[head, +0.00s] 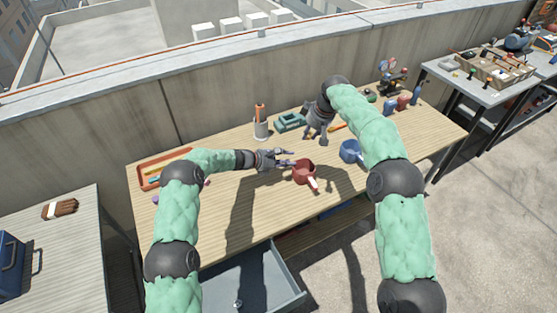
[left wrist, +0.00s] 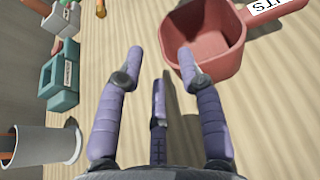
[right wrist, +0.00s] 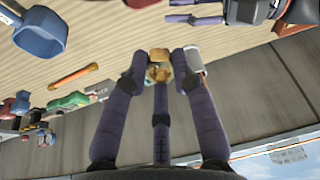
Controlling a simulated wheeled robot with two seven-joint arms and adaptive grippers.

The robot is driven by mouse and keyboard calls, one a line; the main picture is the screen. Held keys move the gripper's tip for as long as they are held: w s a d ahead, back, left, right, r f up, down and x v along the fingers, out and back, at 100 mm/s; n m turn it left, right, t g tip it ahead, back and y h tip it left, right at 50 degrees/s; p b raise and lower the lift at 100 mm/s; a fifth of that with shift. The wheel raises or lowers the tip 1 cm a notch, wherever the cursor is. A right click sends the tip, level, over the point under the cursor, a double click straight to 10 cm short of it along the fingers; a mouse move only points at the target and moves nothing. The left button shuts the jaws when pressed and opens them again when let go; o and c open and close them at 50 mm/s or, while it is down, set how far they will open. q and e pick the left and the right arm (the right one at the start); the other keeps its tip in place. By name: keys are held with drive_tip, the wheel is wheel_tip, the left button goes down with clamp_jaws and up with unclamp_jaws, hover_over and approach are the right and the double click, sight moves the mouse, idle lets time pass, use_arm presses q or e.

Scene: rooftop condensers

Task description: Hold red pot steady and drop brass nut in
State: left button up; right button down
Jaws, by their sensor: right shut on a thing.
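The red pot (head: 304,172) stands upright on the wooden workbench, its labelled handle pointing toward the front. It also shows at the top right of the left wrist view (left wrist: 205,40). My left gripper (head: 288,158) is open just left of the pot. In the left wrist view (left wrist: 160,58) its fingers are apart and one fingertip overlaps the pot's near rim; I cannot tell whether it touches. My right gripper (head: 312,134) is above the bench behind the pot. In the right wrist view it is shut on the brass nut (right wrist: 159,70), held between the fingertips.
A blue pot (head: 350,151) stands right of the red pot. A grey cup (head: 261,129) with an orange-handled tool and a green box (head: 290,122) stand behind. An orange tray (head: 150,182) is at the left end. A drawer (head: 285,285) hangs open in front.

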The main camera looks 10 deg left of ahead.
use_arm(q)
hover_over(298, 170)
drive_tip(key=shift+w+f, duration=0.2)
drive_tip(key=shift+f, duration=0.4)
drive_tip(key=shift+w+f, duration=0.15)
drive_tip(key=shift+f, duration=0.4)
drive_tip(key=shift+c, duration=0.3)
clamp_jaws()
